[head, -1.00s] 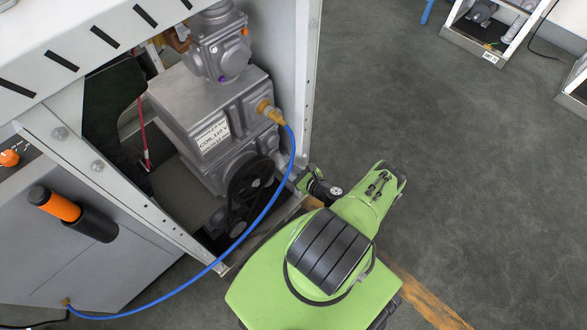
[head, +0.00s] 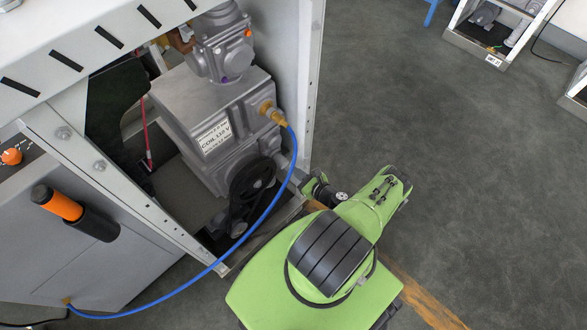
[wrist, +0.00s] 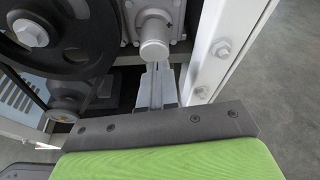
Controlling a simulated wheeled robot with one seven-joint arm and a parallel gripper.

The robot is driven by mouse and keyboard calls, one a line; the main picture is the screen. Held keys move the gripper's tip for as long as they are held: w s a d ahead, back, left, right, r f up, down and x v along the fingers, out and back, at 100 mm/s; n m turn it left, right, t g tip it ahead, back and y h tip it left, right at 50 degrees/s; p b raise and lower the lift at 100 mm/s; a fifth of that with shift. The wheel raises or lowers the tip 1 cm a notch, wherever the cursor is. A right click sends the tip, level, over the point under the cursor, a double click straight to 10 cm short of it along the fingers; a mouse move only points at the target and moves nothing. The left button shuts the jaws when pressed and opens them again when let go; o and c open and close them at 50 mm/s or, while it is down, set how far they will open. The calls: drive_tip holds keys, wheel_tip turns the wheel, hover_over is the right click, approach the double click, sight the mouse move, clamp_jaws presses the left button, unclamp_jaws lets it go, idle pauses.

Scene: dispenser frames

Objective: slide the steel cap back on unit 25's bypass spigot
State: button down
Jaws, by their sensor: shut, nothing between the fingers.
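In the wrist view a round steel cap (wrist: 154,49) sits at the end of a short stub on the grey pump housing (wrist: 130,18), seemingly the bypass spigot. How far it is pushed on cannot be told. My gripper (wrist: 157,68) is shut and empty, its fingertips just below the cap's face in the picture. I cannot tell whether they touch it. In the head view the pump (head: 205,110) stands inside the open cabinet; the cap and fingertips are hidden there. My green arm reaches in low at the cabinet's right edge.
A black pulley (wrist: 55,35) and belt are left of the gripper. The cabinet's white post (wrist: 228,45) with bolts stands close on the right. A blue hose (head: 268,207) loops from a brass fitting (head: 270,112) across the opening. Floor (head: 450,160) to the right is clear.

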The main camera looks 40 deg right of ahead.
drive_tip(key=p+v, duration=0.3)
drive_tip(key=v, duration=1.2)
drive_tip(key=shift+s, duration=0.4)
